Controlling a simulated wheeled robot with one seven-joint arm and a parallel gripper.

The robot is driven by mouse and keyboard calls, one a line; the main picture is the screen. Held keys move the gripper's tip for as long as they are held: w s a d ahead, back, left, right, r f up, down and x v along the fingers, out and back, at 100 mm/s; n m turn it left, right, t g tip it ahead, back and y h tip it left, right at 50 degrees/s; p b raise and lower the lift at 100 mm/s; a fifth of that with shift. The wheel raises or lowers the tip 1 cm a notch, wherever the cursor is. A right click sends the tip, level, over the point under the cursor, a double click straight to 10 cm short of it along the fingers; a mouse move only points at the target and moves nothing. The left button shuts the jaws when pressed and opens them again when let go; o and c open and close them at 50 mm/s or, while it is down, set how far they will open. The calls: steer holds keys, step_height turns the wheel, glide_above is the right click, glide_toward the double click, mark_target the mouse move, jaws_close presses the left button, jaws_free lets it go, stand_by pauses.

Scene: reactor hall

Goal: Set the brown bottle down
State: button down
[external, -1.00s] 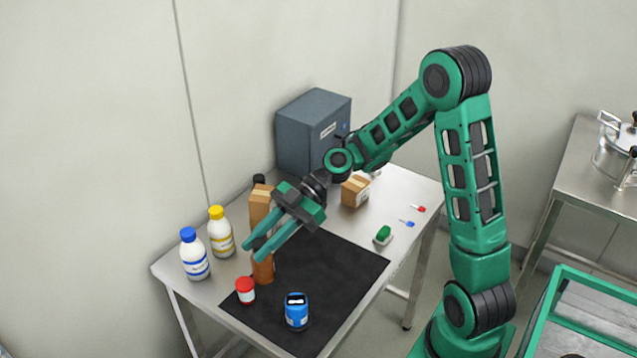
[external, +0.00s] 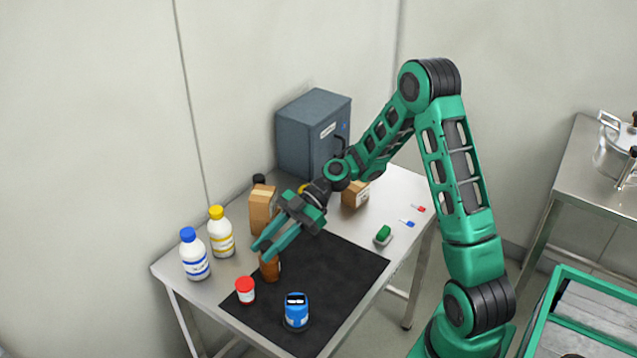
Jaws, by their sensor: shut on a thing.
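The brown bottle (external: 270,269) is upright at the left part of the black mat (external: 340,270), behind the red-capped jar. My gripper (external: 262,250) reaches down from the upper right and its fingers are shut on the bottle's upper part. The fingers hide the bottle's top. I cannot tell whether the bottle's base touches the mat.
A red-capped jar (external: 245,290) and a blue device (external: 296,311) stand near the bottle. White bottles with blue (external: 196,256) and yellow (external: 221,234) caps stand at left. Cardboard boxes (external: 262,211) (external: 355,194) and a grey cabinet (external: 313,134) are behind. The mat's right part is clear.

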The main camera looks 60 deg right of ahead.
steer(key=c, duration=1.4)
jaws_free()
steer(key=v, duration=1.2)
steer(key=s+d+m+g+h, duration=0.1)
steer(key=s+d+m+h, duration=0.2)
steer(key=s+m, duration=0.4)
steer(key=s+d+m+g+h, duration=0.1)
steer(key=s+d+m+h, duration=0.2)
steer(key=s, duration=1)
steer(key=s+d+r+m+g+h, duration=0.1)
steer(key=s+d+m+h, duration=0.2)
steer(key=s+m+h, duration=0.3)
steer(key=s+m, duration=0.5)
steer(key=shift+m+h, duration=0.4)
